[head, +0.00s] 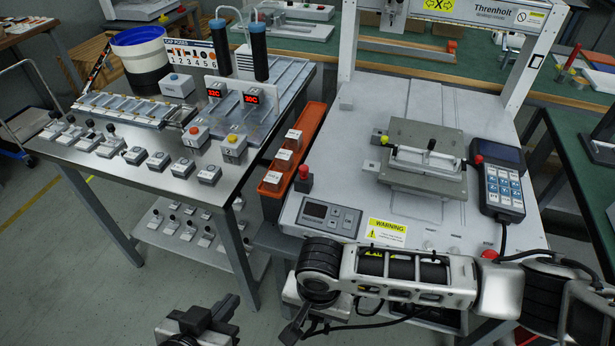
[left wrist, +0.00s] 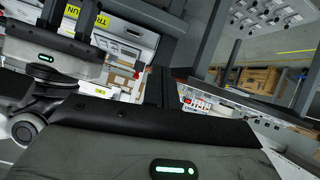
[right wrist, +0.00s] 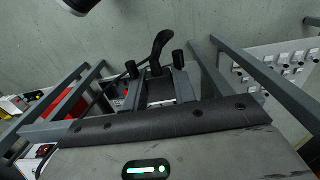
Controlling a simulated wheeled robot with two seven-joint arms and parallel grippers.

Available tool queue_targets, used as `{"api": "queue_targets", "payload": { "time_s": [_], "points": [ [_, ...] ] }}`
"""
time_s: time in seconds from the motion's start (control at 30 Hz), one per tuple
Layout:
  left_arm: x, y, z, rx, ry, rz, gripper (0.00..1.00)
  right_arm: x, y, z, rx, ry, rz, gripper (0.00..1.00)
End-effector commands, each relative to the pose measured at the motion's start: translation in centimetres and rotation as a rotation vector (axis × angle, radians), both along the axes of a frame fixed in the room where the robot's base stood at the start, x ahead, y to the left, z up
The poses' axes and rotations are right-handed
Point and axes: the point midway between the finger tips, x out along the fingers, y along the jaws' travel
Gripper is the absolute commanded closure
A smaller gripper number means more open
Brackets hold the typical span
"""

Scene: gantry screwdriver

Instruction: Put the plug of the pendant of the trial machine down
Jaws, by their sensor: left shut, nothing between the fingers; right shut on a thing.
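The pendant (head: 503,187), dark with a light-blue keypad, rests on the right side of the white trial machine (head: 375,105). My right arm reaches leftward across the machine's front. My right gripper (right wrist: 156,67) is shut on the black plug (right wrist: 161,44), which sticks out beyond the fingertips over the floor. In the head view the plug (head: 291,334) is a small dark shape below the machine's front left corner, with a black cable near it. My left gripper (head: 205,318) is shut and empty at the bottom of the head view, left of the right one.
A steel table (head: 125,165) with several small switch boxes stands at the left. An orange bin (head: 306,130) lies between it and the machine. The machine bears a control panel (head: 330,217) and a fixture (head: 425,160). Grey table legs stand close to the right gripper. Floor is free at the lower left.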

Motion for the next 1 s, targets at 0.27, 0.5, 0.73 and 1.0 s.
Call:
{"api": "queue_targets", "payload": {
  "time_s": [0.27,0.5,0.73,1.0],
  "points": [
    [-0.2,0.1,-0.7,0.013,0.02,0.0,1.0,3.5,-4.7,5.3,-0.001,-0.005,0.041,1.0],
    [-0.4,0.3,-1.1,0.025,0.031,-0.001,1.0,6.6,-11.3,14.1,-0.002,-0.011,0.142,1.0],
    [-0.1,0.4,-1.5,0.039,0.035,-0.001,1.0,7.1,-15.9,21.0,-0.001,-0.005,0.258,1.0],
    [-0.1,0.5,-1.8,0.045,0.039,-0.003,1.0,6.8,-17.0,22.8,0.004,0.001,0.301,1.0]
  ]
}}
